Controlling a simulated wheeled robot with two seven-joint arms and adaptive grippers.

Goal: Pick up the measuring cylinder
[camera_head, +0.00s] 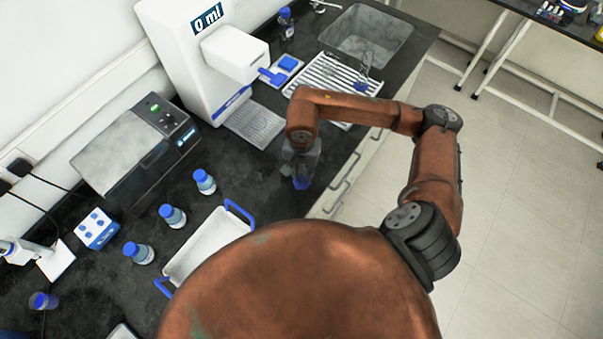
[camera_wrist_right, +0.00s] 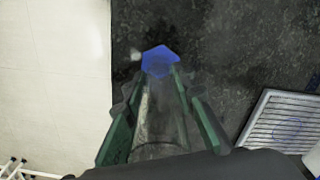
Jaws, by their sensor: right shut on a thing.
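The measuring cylinder is clear with a blue hexagonal base (camera_wrist_right: 160,61). In the right wrist view its clear tube (camera_wrist_right: 160,118) stands between the two green fingers of my right gripper (camera_wrist_right: 157,90), which is shut on it. I cannot tell whether the base touches the counter. My arm hides the cylinder's top. My left gripper is not in view.
The dark counter (camera_head: 262,192) holds blue-capped bottles (camera_head: 173,216), a white tray with blue handles (camera_head: 200,250), a grey instrument (camera_head: 135,150) and a white dispenser (camera_head: 185,50). A drying rack (camera_head: 335,85) and sink (camera_head: 367,35) lie behind. Open floor (camera_head: 510,190) is at the right.

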